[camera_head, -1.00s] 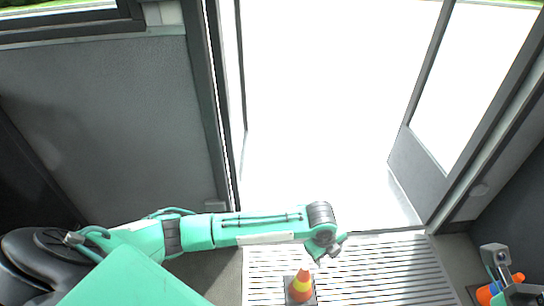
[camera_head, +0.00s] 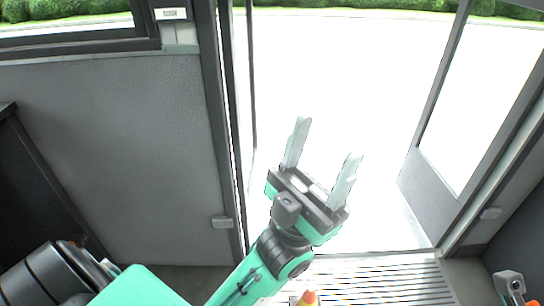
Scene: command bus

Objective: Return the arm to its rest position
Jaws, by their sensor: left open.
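My left arm (camera_head: 248,275) reaches up from the bottom of the head view. Its gripper (camera_head: 325,148) is raised in front of the bright open doorway. Its two pale fingers stand wide apart with nothing between them. The gripper is clear of the door frame and of the floor.
The doorway has a dark post (camera_head: 222,130) on the left and an open door panel (camera_head: 430,190) on the right. A grey wall panel (camera_head: 110,160) stands at the left.

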